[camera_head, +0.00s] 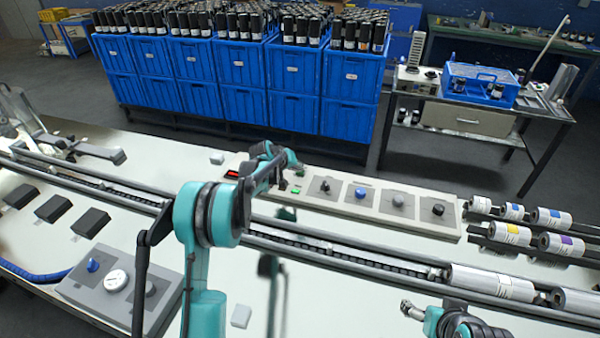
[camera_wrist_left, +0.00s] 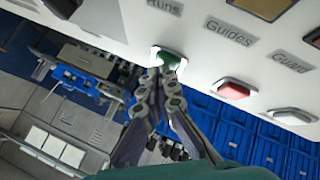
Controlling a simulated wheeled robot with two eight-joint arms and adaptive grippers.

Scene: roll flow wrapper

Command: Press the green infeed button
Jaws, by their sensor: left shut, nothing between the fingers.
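A green button (camera_wrist_left: 168,56) sits in a pale square frame on a light panel (camera_wrist_left: 215,55) in the left wrist view. The fingertips of my left gripper (camera_wrist_left: 164,70) are shut, empty, and right at this button, covering part of it. I cannot tell whether they touch it. In the head view my left gripper (camera_head: 281,182) reaches down over the left end of the control panel (camera_head: 385,213), and a small green spot (camera_head: 296,190) shows beside it. My right gripper (camera_head: 408,308) is at the lower right, away from the panel; its fingers are too small to judge.
A red button (camera_wrist_left: 234,91) and a pale button (camera_wrist_left: 290,117) lie along the same panel. Dark and blue knobs (camera_head: 361,193) stand on the panel's right part. A conveyor rail (camera_head: 340,258) runs in front. Printed rolls (camera_head: 490,281) lie at right; blue crates (camera_head: 240,100) stand behind.

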